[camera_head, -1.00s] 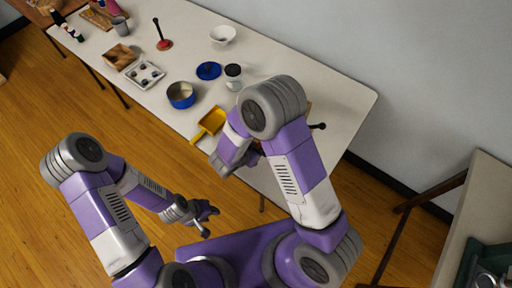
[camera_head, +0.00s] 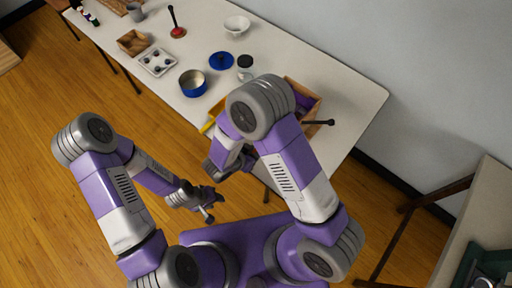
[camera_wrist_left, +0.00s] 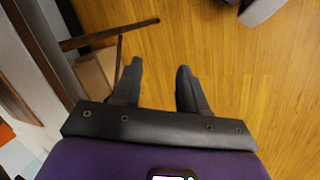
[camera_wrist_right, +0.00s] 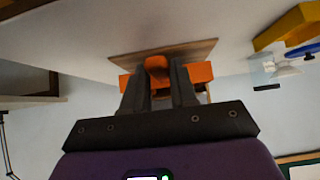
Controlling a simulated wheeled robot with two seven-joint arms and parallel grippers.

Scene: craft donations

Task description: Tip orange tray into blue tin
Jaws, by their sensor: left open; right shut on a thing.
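The blue tin (camera_head: 193,88), open at the top with a pale inside, stands on the table in the head view. My right gripper (camera_wrist_right: 157,75) is shut on the handle of the orange tray (camera_wrist_right: 200,72) in the right wrist view. The tray's body extends beyond the fingers and is partly hidden by them. In the head view my right arm hides the orange tray. My left gripper (camera_head: 213,206) is open and empty over the floor in front of the table; its spread fingers also show in the left wrist view (camera_wrist_left: 157,85).
A yellow tray (camera_head: 207,126), mostly hidden by my right arm, lies near the table's front edge. A blue lid (camera_head: 221,61) and a jar with a dark lid (camera_head: 245,64) are beside the tin. A wooden box (camera_head: 312,103) stands behind my right arm.

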